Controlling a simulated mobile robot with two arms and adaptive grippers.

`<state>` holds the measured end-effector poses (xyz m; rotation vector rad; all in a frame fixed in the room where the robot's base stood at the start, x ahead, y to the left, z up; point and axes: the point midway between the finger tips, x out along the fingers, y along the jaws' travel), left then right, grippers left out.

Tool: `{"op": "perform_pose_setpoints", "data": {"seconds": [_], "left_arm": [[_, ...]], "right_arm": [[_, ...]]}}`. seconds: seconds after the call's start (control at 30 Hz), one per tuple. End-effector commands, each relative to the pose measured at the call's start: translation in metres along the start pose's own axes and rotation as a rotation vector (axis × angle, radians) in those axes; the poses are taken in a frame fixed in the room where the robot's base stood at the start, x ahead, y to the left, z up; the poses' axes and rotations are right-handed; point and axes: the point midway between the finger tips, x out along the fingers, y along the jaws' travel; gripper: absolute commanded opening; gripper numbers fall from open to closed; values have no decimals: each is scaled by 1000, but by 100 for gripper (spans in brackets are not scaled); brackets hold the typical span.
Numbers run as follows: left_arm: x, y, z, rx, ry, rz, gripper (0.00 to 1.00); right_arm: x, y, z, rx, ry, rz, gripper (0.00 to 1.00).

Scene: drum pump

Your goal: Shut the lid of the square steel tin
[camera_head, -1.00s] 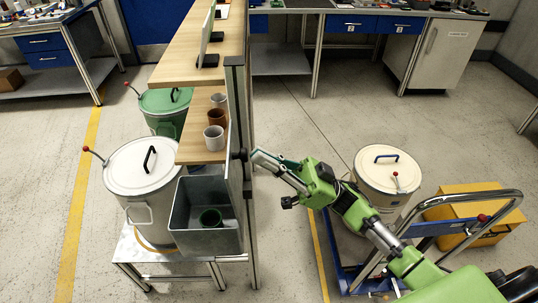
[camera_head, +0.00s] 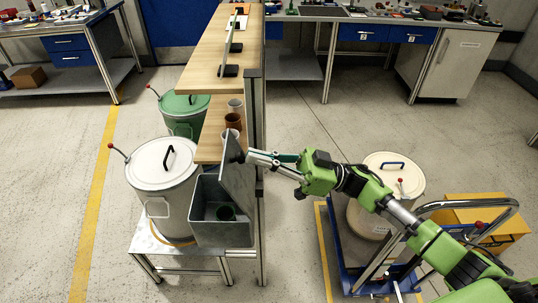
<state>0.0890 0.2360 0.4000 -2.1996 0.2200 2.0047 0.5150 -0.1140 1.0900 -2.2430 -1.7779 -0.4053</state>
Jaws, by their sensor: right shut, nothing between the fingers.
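My right gripper (camera_head: 250,156) is shut and empty. Its fingertips are at the upper right face of the lid and appear to touch it; the exact contact is hard to see. My left gripper is not in view.
A wooden shelf (camera_head: 212,78) with several cups rises behind the tin, with a metal post (camera_head: 261,240) just right of it. A white drum (camera_head: 160,182) stands close at the left. A cart with a cream drum (camera_head: 368,222) stands under my right arm.

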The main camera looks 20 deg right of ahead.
Motion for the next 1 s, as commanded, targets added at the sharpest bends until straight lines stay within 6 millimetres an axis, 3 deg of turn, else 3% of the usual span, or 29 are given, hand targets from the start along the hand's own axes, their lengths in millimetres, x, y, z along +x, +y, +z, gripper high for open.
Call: {"op": "perform_pose_setpoints", "data": {"seconds": [0.03,0.1,0.3,1.0], "left_arm": [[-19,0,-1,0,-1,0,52],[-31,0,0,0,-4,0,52],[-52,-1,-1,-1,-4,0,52],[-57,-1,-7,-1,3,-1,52]], "right_arm": [[10,2,-9,-2,-51,-1,0],[18,4,-6,2,-117,1,0],[38,6,11,14,-233,8,0],[86,11,75,10,-241,8,0]]}}
